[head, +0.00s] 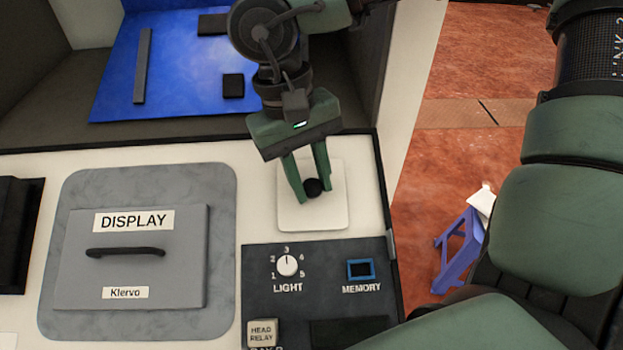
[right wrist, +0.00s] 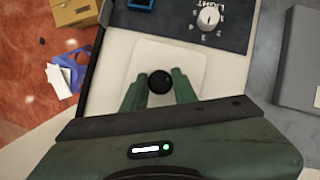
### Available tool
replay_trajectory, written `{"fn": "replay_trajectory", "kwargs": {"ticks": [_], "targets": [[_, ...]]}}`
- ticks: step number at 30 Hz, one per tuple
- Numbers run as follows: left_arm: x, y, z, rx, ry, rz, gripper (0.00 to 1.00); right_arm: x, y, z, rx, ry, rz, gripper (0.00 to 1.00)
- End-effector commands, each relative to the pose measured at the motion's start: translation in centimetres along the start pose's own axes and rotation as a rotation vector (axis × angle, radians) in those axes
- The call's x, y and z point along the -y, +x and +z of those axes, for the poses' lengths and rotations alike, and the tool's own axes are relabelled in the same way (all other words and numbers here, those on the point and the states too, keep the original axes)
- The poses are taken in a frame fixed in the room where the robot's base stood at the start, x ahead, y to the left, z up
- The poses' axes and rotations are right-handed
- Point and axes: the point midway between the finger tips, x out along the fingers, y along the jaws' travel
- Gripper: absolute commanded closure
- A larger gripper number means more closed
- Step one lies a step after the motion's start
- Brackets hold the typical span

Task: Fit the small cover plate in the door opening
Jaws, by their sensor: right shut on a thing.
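The small cover plate (head: 323,216) is a white rounded square with a black round knob (head: 313,188). It is over the pale surface just above the dark control panel in the head view; I cannot tell whether it rests there or is slightly raised. My right gripper (head: 312,192) reaches down to it, its green fingers shut on the knob. In the right wrist view the plate (right wrist: 190,58) shows beyond the fingers, with the knob (right wrist: 160,82) between them. I cannot make out the door opening for certain. My left gripper is not in view.
The dark control panel (head: 263,295) has a LIGHT dial (head: 288,265) and a blue-rimmed MEMORY slot (head: 360,269). A grey DISPLAY box (head: 135,265) with a handle sits at left. A bay with a blue floor (head: 185,70) lies behind. A purple stool (head: 455,250) stands on the reddish floor.

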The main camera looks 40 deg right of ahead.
Motion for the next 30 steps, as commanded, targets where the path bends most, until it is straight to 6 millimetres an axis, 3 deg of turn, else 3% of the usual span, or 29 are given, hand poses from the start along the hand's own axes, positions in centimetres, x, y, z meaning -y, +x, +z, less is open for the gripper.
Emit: {"fn": "replay_trajectory", "kwargs": {"ticks": [5, 16, 30], "targets": [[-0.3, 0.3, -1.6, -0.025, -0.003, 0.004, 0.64, 0.0, 0.3, -0.2, 0.000, 0.000, 0.000, 1.00], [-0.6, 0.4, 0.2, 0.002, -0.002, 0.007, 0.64, 0.0, 0.3, -0.2, -0.001, 0.000, 0.000, 1.00], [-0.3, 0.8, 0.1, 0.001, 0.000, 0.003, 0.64, 0.0, 0.3, -0.1, -0.001, 0.000, 0.000, 1.00]]}}
